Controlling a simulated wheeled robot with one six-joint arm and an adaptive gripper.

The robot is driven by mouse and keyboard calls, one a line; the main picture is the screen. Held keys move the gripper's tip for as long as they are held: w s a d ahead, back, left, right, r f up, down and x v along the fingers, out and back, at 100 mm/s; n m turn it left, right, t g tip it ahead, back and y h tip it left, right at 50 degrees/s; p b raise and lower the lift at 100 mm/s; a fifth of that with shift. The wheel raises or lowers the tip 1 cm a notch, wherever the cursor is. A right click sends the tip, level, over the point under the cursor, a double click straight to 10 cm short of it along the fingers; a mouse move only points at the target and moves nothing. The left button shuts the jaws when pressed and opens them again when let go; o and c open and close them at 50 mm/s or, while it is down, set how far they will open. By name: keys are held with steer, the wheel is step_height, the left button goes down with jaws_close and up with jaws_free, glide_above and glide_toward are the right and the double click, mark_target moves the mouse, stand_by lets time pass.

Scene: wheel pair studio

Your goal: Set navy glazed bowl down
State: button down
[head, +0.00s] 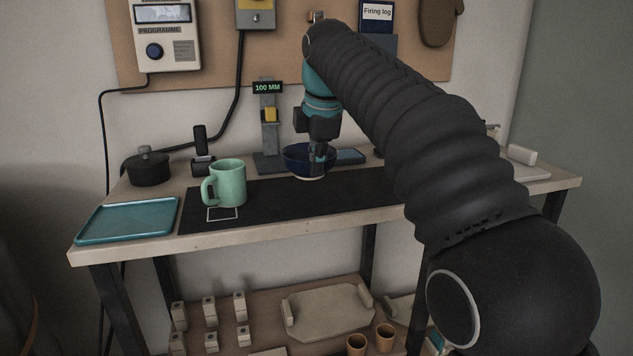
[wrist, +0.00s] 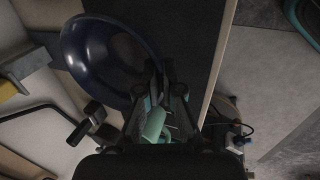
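The navy glazed bowl (head: 297,161) is upright at the back part of the dark mat (head: 262,198) on the workbench. Its pale foot shows low against the mat; I cannot tell whether it touches. My gripper (head: 318,156) points down at the bowl's near rim. In the wrist view the bowl (wrist: 105,55) fills the upper left, and its rim runs between the fingertips of my gripper (wrist: 158,75), which look closed on it. The fingers hide that part of the rim.
A mint green mug (head: 228,183) stands left on the mat beside a white outlined square (head: 222,214). A teal tray (head: 128,221) lies at the left end. A height gauge (head: 269,135) reading 100 MM stands behind the bowl. A black lidded pot (head: 148,171) is at back left.

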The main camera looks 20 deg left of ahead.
steer(key=shift+f+b, duration=0.8)
steer(key=shift+f, duration=1.15)
steer(key=c, duration=1.3)
jaws_free()
steer(key=shift+f, duration=0.1)
steer(key=p+v, duration=0.4)
steer(key=v, duration=0.8)
